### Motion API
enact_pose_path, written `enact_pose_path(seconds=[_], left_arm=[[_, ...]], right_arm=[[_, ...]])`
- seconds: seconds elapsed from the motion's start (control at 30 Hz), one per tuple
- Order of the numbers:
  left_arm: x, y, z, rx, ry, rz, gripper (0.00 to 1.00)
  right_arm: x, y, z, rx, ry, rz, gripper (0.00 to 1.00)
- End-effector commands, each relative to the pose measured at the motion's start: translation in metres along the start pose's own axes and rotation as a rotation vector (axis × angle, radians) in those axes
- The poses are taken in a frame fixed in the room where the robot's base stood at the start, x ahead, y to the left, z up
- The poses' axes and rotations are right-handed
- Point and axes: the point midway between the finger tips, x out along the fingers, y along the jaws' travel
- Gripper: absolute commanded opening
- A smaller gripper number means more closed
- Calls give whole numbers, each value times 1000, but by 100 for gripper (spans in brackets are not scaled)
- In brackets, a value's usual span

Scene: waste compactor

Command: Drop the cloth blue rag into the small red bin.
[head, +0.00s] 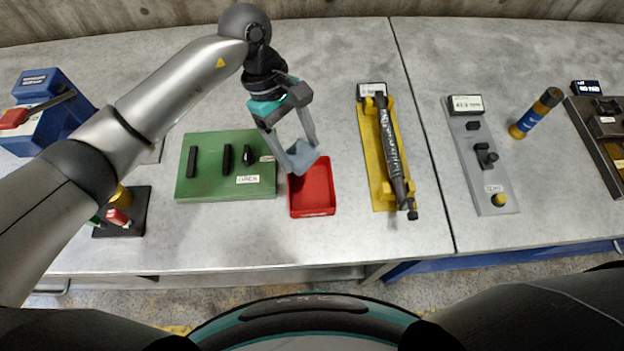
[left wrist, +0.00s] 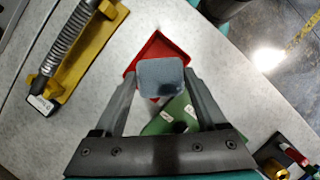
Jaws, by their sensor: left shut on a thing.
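The blue rag (head: 302,156) is a small grey-blue square of cloth. My left gripper (head: 301,152) is shut on it and holds it above the back left part of the small red bin (head: 313,204). In the left wrist view the rag (left wrist: 161,78) sits between the fingertips (left wrist: 160,84) and covers the middle of the red bin (left wrist: 150,50). The bin is a shallow open tray on the grey table, and the part of its inside that shows looks empty. My right gripper is not in view.
A green board (head: 228,190) with black pieces lies left of the bin. A yellow holder (head: 366,150) with a dark spring tool (head: 390,150) lies right of it. A grey panel (head: 492,190) and a blue-and-gold cylinder (head: 535,112) stand farther right. Bare table lies in front of the bin.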

Motion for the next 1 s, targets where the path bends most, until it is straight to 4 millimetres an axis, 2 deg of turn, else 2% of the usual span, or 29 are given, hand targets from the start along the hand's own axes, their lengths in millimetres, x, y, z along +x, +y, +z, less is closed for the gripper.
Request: enact_pose_path(seconds=[0.1, 0.3, 0.5, 0.77, 0.8, 1.0], left_arm=[[17, 0, -6, -1, -4, -2, 22], [36, 0, -15, 0, -2, -1, 22], [44, 0, -18, 2, -2, -1, 22], [45, 0, -18, 3, -1, -1, 22], [45, 0, -18, 3, -1, -1, 76], [45, 0, -18, 3, -1, -1, 99]], right_arm=[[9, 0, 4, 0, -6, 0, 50], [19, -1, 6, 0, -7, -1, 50], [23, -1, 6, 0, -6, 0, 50], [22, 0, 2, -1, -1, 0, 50], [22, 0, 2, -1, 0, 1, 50], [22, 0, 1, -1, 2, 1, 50]])
